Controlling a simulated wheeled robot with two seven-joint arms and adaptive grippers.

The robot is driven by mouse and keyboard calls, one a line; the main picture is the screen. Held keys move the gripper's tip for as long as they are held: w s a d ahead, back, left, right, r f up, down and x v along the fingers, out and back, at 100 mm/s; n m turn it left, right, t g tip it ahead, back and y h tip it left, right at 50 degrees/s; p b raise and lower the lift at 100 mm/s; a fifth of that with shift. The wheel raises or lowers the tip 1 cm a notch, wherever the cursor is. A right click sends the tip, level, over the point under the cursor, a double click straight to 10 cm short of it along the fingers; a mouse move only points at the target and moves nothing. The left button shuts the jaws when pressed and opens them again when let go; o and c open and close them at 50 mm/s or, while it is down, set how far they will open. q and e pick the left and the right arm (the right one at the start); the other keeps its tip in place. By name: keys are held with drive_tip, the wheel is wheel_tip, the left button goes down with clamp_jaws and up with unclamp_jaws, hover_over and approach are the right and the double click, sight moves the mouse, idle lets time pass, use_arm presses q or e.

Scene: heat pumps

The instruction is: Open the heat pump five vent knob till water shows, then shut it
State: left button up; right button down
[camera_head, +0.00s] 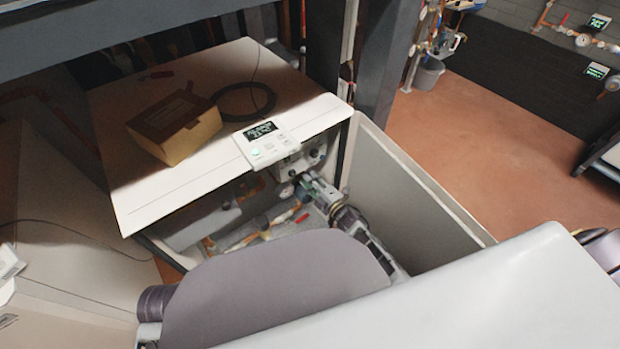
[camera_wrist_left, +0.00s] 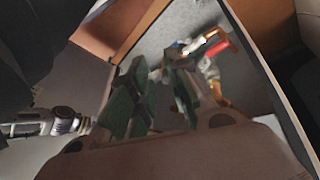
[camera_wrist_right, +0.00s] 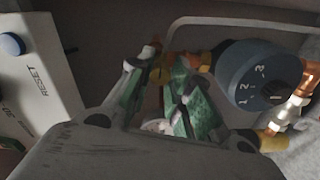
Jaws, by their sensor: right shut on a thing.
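The opened heat pump (camera_head: 170,205) has a white top and a control panel (camera_head: 266,143) with a lit display at its front edge. My right gripper (camera_head: 303,183) reaches into the open front below the panel. In the right wrist view its green-padded fingers (camera_wrist_right: 162,72) are closed around a small brass part (camera_wrist_right: 158,76), which appears to be the vent knob and is mostly hidden by the fingers. I see no clear water there. My left gripper (camera_wrist_left: 160,75) is open and empty in the left wrist view, above pipes; my arm hides it in the head view.
A blue-grey numbered dial (camera_wrist_right: 258,76) and copper pipe (camera_wrist_right: 295,105) are close beside the right fingers. A red-handled valve (camera_wrist_left: 216,48) lies beyond the left fingers. A cardboard box (camera_head: 175,125) and black cable coil (camera_head: 246,101) rest on top. A side panel (camera_head: 405,195) bounds the right.

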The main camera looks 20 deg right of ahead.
use_arm(q)
drive_tip(key=shift+s+a+r+g+p, duration=0.15)
drive_tip(key=shift+a+r+p, duration=0.1)
drive_tip(key=shift+r, duration=0.45)
drive_tip(key=shift+s+a+r+g+p, duration=0.1)
drive_tip(key=shift+a+r+g+p, duration=0.1)
drive_tip(key=shift+r, duration=0.5)
use_arm(e)
drive_tip(key=shift+d+m, duration=0.25)
drive_tip(key=shift+m, duration=0.85)
drive_tip(key=c, duration=1.3)
unclamp_jaws()
drive_tip(key=shift+a, duration=0.1)
use_arm(q)
drive_tip(key=shift+f, duration=0.2)
use_arm(e)
drive_tip(key=shift+f, duration=0.1)
